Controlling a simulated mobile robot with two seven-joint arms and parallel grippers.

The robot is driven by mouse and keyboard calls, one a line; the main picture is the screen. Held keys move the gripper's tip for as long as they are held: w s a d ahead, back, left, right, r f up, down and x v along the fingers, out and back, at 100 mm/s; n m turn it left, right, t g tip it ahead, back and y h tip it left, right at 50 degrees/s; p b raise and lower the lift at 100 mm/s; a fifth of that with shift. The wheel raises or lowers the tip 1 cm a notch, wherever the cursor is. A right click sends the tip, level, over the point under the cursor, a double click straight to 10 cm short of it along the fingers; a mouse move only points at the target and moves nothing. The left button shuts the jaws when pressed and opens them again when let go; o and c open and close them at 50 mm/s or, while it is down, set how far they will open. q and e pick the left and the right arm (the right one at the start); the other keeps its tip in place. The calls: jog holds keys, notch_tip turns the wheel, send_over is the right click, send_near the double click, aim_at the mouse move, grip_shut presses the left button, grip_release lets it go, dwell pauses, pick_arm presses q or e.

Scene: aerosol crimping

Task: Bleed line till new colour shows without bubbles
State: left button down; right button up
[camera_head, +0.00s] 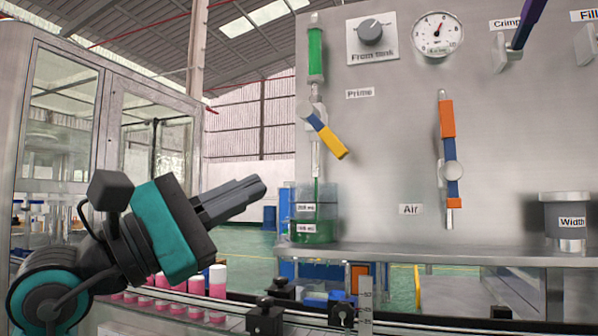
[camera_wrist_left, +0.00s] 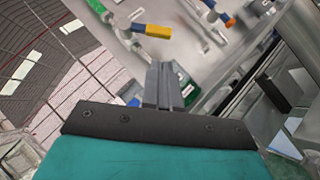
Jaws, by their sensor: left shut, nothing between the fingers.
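The Prime valve's lever (camera_head: 326,135), blue with a yellow end, slants down to the right on the steel panel. Its yellow end shows in the left wrist view (camera_wrist_left: 157,31). Above it the sight tube (camera_head: 316,53) is filled with green; bubbles are too small to tell. A thin green line runs below the valve into a clear beaker (camera_head: 328,196) marked in ml, with green liquid (camera_head: 313,232) at its bottom. My left gripper (camera_head: 258,187) is shut and empty, left of the beaker and below the lever, touching neither. It also shows in the left wrist view (camera_wrist_left: 163,75).
A From tank knob (camera_head: 370,32) and a gauge (camera_head: 438,35) sit high on the panel. The Air lever (camera_head: 447,118) stands upright at right. A steel shelf (camera_head: 420,254) juts out below. Pink-and-white cans (camera_head: 217,281) line the conveyor under my left arm.

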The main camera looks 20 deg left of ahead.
aim_at(331, 150)
pick_arm(q)
jog(key=p+x, duration=0.1)
jog(key=x, duration=0.9)
jog(key=shift+p, duration=0.4)
pick_arm(e)
jog(key=shift+s+d+r, duration=0.1)
jog(key=shift+s+r, duration=0.05)
jog(key=shift+r, duration=0.6)
pick_arm(q)
jog(key=shift+a, duration=0.1)
